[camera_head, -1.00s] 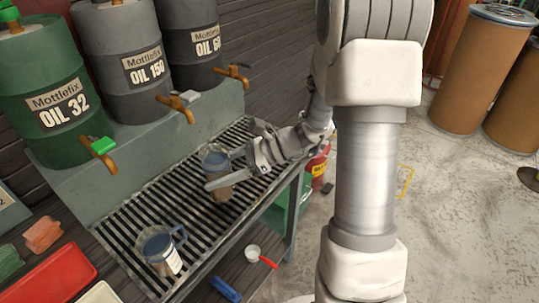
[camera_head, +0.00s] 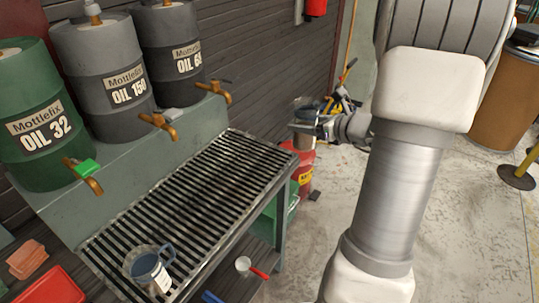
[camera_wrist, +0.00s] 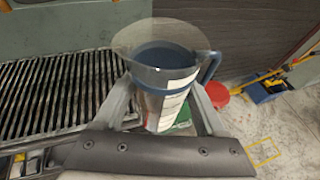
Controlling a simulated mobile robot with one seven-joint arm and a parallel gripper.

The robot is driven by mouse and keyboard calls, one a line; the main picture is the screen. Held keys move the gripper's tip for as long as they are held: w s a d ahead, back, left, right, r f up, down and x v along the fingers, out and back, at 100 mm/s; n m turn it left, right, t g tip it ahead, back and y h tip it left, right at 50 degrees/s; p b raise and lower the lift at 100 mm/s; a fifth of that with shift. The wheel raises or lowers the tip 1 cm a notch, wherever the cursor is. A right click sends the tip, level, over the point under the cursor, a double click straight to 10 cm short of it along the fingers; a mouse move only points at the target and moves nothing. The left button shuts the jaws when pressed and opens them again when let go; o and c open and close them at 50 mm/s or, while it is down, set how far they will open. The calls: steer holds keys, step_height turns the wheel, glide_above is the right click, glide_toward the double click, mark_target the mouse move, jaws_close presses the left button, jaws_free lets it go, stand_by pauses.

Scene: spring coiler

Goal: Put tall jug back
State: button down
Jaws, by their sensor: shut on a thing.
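The tall jug (camera_wrist: 162,85) is clear, with a pale label and a blue-grey handle on its right side in the wrist view. My gripper (camera_wrist: 160,112) is shut on it, one finger on each side of its body. In the head view my gripper (camera_head: 303,127) holds the jug (camera_head: 304,106) roughly upright, beyond the right end of the slatted drip grate (camera_head: 205,180). The jug's lower part is partly hidden by the fingers.
A second jug (camera_head: 148,270) with a blue handle stands on the near end of the grate. The green drum (camera_head: 40,130) and two grey drums with taps stand behind it. A red container (camera_head: 305,165) is on the floor past the bench. Most of the grate is bare.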

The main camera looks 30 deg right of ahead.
steer(key=shift+w+a+f+b, duration=0.5)
steer(key=shift+w+a+f, duration=0.7)
steer(key=shift+f, duration=0.5)
steer(key=shift+w+a+f+b, duration=0.5)
steer(key=shift+w+a+f, duration=0.7)
steer(key=shift+f, duration=0.45)
steer(key=shift+w+a+f+b, duration=0.5)
steer(key=shift+w+a+f, duration=0.5)
steer(key=shift+w+f, duration=0.55)
steer(key=shift+s+f, duration=0.15)
steer(key=shift+s, duration=0.05)
steer(key=shift+f, duration=0.2)
jaws_free()
steer(key=shift+r, duration=0.15)
